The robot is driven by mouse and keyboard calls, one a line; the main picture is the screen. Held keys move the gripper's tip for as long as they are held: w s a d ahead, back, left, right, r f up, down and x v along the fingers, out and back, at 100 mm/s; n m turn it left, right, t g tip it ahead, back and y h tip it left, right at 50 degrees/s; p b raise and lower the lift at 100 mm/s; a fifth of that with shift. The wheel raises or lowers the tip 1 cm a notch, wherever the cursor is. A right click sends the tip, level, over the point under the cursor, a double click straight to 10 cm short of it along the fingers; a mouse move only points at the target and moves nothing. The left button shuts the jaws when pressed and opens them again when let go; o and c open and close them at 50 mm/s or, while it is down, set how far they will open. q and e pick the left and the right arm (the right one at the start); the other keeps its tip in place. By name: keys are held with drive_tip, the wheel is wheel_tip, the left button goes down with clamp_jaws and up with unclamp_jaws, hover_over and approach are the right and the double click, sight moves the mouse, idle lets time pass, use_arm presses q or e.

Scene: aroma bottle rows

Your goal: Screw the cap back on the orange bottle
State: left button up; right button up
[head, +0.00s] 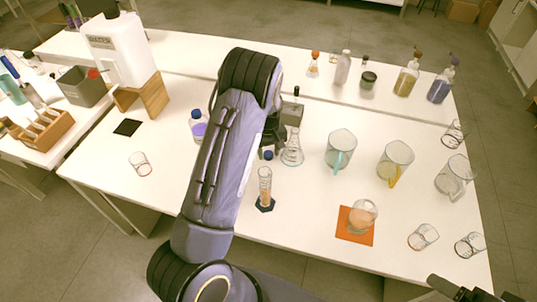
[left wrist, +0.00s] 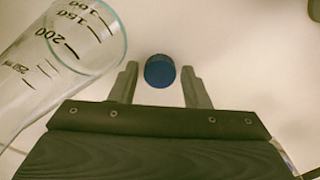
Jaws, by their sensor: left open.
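A blue cap (left wrist: 160,71) sits on the white table between the fingers of my left gripper (left wrist: 160,68), with a gap on each side. My left gripper (head: 268,149) is open and low over the table; in the head view my arm hides part of it, and the blue cap (head: 268,155) shows by its tips. No bottle is clearly an orange one: a small flask with orange contents (head: 313,69) stands on the back shelf, and a cylinder with orange liquid (head: 265,183) stands in front of the gripper. Dark parts of my right gripper (head: 462,292) show at the bottom right edge.
A clear conical flask (head: 292,156) stands close to the left gripper; graduated glass (left wrist: 78,50) fills the wrist view's left. A bottle with purple contents (head: 198,127) is left of my arm. Jugs (head: 341,145) and a beaker on an orange mat (head: 354,234) stand to the right.

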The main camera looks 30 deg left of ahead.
sight(268, 154)
use_arm(q)
drive_tip(key=c, duration=0.8)
wheel_tip(268, 154, up, 10)
drive_tip(key=shift+b, duration=0.45)
